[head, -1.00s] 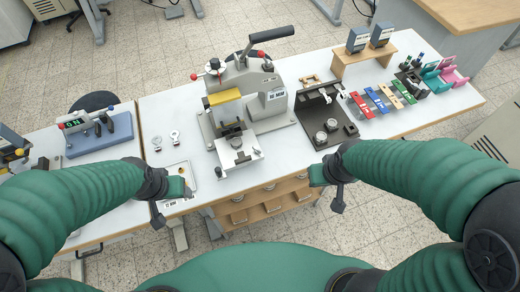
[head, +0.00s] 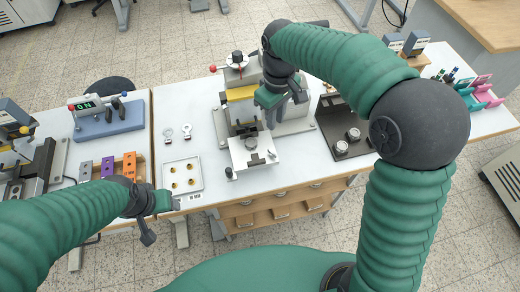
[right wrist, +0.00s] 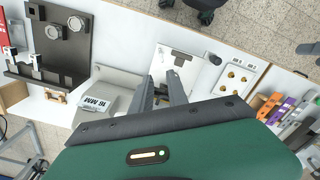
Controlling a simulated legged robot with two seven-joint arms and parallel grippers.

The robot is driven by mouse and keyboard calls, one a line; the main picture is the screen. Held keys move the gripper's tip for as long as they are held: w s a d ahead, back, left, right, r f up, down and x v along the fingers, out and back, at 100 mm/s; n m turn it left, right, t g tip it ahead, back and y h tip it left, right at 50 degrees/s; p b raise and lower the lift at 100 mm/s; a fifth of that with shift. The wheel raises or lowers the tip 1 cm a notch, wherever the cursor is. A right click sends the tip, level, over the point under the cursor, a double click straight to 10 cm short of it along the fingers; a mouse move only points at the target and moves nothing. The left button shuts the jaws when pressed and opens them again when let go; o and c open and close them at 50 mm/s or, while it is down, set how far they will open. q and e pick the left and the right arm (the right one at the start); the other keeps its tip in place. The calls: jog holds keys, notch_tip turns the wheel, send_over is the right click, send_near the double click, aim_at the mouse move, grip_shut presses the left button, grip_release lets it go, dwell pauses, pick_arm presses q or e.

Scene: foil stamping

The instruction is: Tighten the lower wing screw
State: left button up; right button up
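The foil stamping press (head: 232,113) stands mid-bench, with a yellow block (head: 240,93) and a pale work plate (head: 240,162) in front. A dark fitting (head: 251,142) sits on the plate; it also shows in the right wrist view (right wrist: 180,60). I cannot clearly make out the lower wing screw. My right gripper (head: 270,122) is at the press front, above and behind the plate. Its two fingers stand apart in the right wrist view (right wrist: 160,84), with nothing seen between them. My right arm hides part of the press. My left gripper (head: 176,203) is near the bench's front edge; its opening is unclear.
A white tray (head: 199,177) with several brass pieces lies left of the press. Two small metal parts (head: 177,134) lie behind it. A black fixture (head: 330,130) stands right of the press. A blue-based device (head: 108,128) and coloured blocks are at the left.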

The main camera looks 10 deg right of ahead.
aim_at(273, 153)
jog(key=f, duration=1.5)
jog(key=shift+s+d, duration=0.1)
jog(key=shift+s, duration=0.25)
jog(key=shift+f, duration=0.55)
jog(key=shift+c, duration=0.4)
grip_shut()
